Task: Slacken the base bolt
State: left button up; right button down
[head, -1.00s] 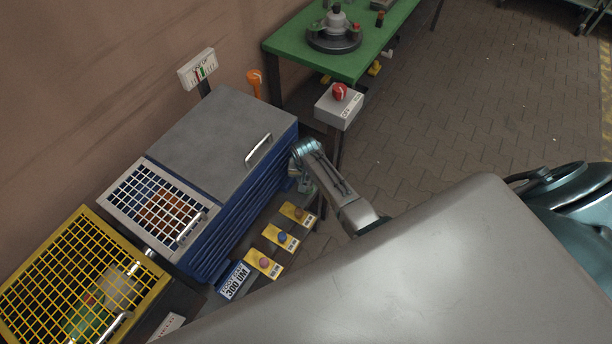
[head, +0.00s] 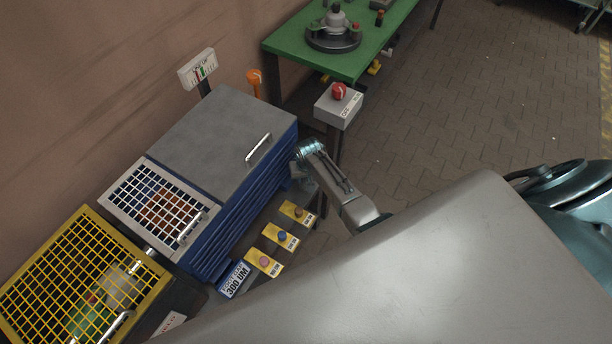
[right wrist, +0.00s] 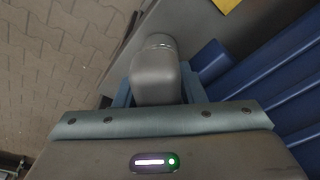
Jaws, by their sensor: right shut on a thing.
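In the right wrist view my right gripper (right wrist: 156,98) is shut on a grey rounded piece (right wrist: 155,72) with a ring at its far end. I cannot tell whether this piece is the base bolt. Its lower part is hidden between the jaws. In the head view the right arm reaches down beside the blue ribbed side (head: 238,222) of a grey-topped cabinet (head: 215,135). The jaws and what they hold are hard to make out there. No base bolt can be picked out in the head view. My left gripper is not in view.
Several yellow button plates (head: 264,263) line the cabinet's front. A yellow mesh cage (head: 70,275) stands at the lower left. A grey box with a red knob (head: 339,92) and a green table (head: 375,45) stand behind. Open paved floor (head: 450,120) lies to the right.

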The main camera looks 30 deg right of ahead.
jog(key=n, duration=0.2)
jog(key=n+p, duration=0.1)
jog(key=n, duration=0.1)
jog(key=shift+d+n+y, duration=0.2)
jog(key=shift+n+y, duration=0.1)
jog(key=shift+n, duration=0.1)
jog(key=shift+d+n, duration=0.1)
jog(key=shift+n, duration=1.1)
jog(key=shift+w+n+y, duration=0.1)
jog(key=shift+n+y, duration=0.3)
jog(key=shift+n, duration=1.3)
notch_tip(320, 180, up, 4)
jog(key=p, duration=0.3)
jog(key=shift+f+p, duration=0.15)
jog(key=shift+p, duration=0.15)
jog(key=shift+r+p, duration=0.7)
jog(key=shift+r, duration=0.5)
jog(key=shift+d, duration=0.1)
